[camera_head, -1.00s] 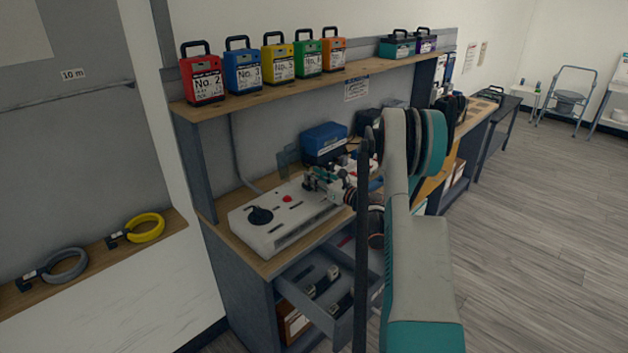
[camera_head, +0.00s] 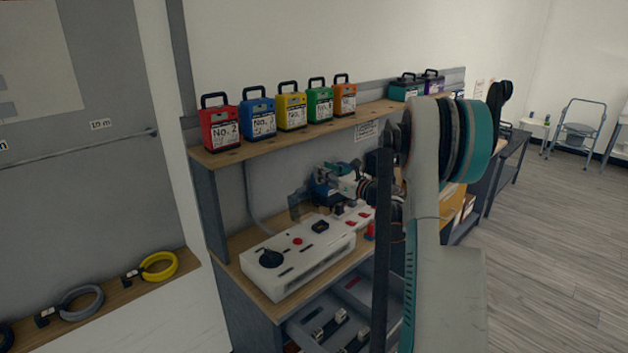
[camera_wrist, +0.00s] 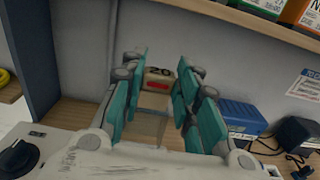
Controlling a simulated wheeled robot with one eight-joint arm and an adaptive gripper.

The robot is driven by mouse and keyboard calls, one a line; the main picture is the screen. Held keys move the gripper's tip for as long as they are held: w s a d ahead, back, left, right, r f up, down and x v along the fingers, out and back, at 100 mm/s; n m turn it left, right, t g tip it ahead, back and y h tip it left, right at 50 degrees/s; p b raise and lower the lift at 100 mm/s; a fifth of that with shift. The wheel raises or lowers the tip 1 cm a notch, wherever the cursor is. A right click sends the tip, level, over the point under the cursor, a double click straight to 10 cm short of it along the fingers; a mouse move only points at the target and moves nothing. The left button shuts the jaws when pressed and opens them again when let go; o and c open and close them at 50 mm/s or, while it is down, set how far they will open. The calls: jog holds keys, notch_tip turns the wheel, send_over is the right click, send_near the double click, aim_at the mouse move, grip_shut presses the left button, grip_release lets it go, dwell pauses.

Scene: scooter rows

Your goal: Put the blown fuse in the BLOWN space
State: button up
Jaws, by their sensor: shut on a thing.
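My gripper (camera_wrist: 158,88) has its teal fingers closed on a small cream fuse (camera_wrist: 158,77), marked "20" with a red patch, at the fingertips in the wrist view. In the head view my gripper (camera_head: 325,182) is above the bench, behind the white tester box, and the fuse cannot be made out there. An open drawer (camera_head: 292,325) under the bench top has compartments with several small pale pieces in them. No BLOWN label can be read in either view.
A white box (camera_head: 325,262) with a black knob and red buttons stands on the bench. A shelf (camera_head: 285,140) with several coloured cases overhangs it. A clear panel (camera_wrist: 146,122) stands behind. A blue box (camera_wrist: 242,117) and a black adapter (camera_wrist: 298,132) sit at right.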

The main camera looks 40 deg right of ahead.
jog(key=shift+r, duration=0.4)
jog(key=w+a, duration=0.5)
jog(key=a, duration=0.6)
jog(key=s+a+f+h, duration=0.1)
jog(key=s+a, duration=0.1)
jog(key=a, duration=3)
jog(key=shift+s+a+f+m, duration=0.2)
jog(key=shift+a+m, duration=0.1)
jog(key=shift+m, duration=0.1)
